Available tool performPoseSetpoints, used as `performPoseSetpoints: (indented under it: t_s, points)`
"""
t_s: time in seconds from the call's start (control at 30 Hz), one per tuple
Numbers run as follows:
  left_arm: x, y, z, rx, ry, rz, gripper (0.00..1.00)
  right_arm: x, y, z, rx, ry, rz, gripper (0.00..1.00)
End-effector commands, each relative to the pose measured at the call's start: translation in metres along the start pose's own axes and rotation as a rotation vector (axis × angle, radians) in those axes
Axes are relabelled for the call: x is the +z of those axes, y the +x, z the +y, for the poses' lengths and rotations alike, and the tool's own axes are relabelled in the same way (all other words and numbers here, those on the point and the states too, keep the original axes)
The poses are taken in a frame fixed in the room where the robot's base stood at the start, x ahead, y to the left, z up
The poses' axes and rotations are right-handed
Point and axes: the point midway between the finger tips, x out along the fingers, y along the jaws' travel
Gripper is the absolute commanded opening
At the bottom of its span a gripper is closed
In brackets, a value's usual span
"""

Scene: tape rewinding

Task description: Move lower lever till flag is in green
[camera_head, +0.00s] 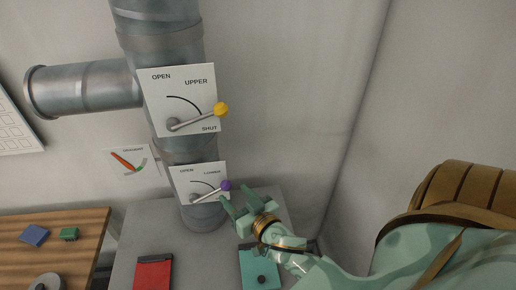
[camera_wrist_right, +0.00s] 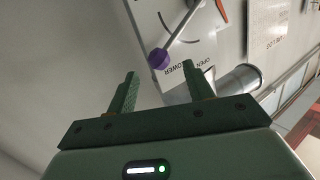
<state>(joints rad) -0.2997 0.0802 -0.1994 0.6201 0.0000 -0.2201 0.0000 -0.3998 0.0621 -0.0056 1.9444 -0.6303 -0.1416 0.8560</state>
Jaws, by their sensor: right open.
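The lower lever (camera_head: 207,193) sits on a white plate marked LOWER (camera_head: 188,177), fixed to the grey pipe. Its purple knob (camera_head: 225,185) points right and slightly up. In the right wrist view the purple knob (camera_wrist_right: 159,58) shows just beyond the gap between my fingertips. My right gripper (camera_head: 238,202) is open and empty, just right of the knob; contact cannot be told. The flag gauge (camera_head: 133,161) on the wall at left has a red-orange flag (camera_head: 123,161) slanting to the upper left; its coloured arc is too small to read surely. My left gripper is not in view.
The upper lever (camera_head: 197,120) with a yellow knob (camera_head: 221,109) is above. A grey table (camera_head: 205,260) below holds a red case (camera_head: 153,273) and a teal case (camera_head: 259,268). A wooden table (camera_head: 75,245) with small blocks is at left.

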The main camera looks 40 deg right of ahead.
Motion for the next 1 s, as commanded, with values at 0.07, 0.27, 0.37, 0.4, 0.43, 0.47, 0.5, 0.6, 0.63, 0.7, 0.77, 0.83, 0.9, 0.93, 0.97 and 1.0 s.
performPoseSetpoints:
  t_s: [0.07,0.27,0.37,0.4,0.43,0.47,0.5,0.6,0.63,0.7,0.77,0.83,0.9,0.93,0.97,1.0]
  points:
    - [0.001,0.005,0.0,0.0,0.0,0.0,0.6,0.004,-0.024,0.0,0.002,0.002,-0.005,0.52]
    - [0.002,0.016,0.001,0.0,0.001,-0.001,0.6,0.004,-0.077,0.0,0.002,0.002,-0.005,0.52]
    - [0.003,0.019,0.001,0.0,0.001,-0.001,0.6,0.003,-0.096,0.0,0.002,0.001,-0.004,0.52]
    - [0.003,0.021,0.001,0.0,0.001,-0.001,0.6,0.003,-0.102,0.0,0.002,0.001,-0.005,0.52]
    - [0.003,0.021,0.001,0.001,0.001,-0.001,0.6,0.003,-0.106,0.0,0.002,0.001,-0.005,0.52]
    - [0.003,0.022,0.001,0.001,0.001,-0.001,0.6,0.003,-0.11,0.0,0.001,0.002,-0.004,0.52]
    - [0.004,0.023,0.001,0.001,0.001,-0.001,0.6,0.002,-0.113,0.0,0.001,0.001,-0.003,0.52]
    - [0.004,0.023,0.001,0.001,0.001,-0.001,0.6,0.002,-0.119,0.0,0.001,-0.001,-0.003,0.52]
    - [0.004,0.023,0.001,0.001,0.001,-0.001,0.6,0.001,-0.119,0.0,0.001,-0.001,-0.002,0.52]
    - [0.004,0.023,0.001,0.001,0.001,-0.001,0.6,0.001,-0.12,-0.001,0.0,-0.001,-0.002,0.52]
    - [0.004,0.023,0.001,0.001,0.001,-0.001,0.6,0.001,-0.12,-0.001,0.0,-0.001,-0.002,0.52]
    - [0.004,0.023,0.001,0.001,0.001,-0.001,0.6,0.001,-0.12,-0.001,0.0,-0.001,-0.002,0.52]
    - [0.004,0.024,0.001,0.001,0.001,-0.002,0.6,0.001,-0.119,-0.001,0.0,-0.001,0.0,0.38]
    - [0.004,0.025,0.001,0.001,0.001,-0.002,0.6,0.002,-0.117,-0.001,0.0,0.0,0.004,0.29]
    - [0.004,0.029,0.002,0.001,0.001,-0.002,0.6,0.003,-0.114,-0.001,-0.002,0.0,0.013,0.21]
    - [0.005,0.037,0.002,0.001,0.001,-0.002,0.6,0.004,-0.108,-0.001,-0.006,0.0,0.032,0.1]
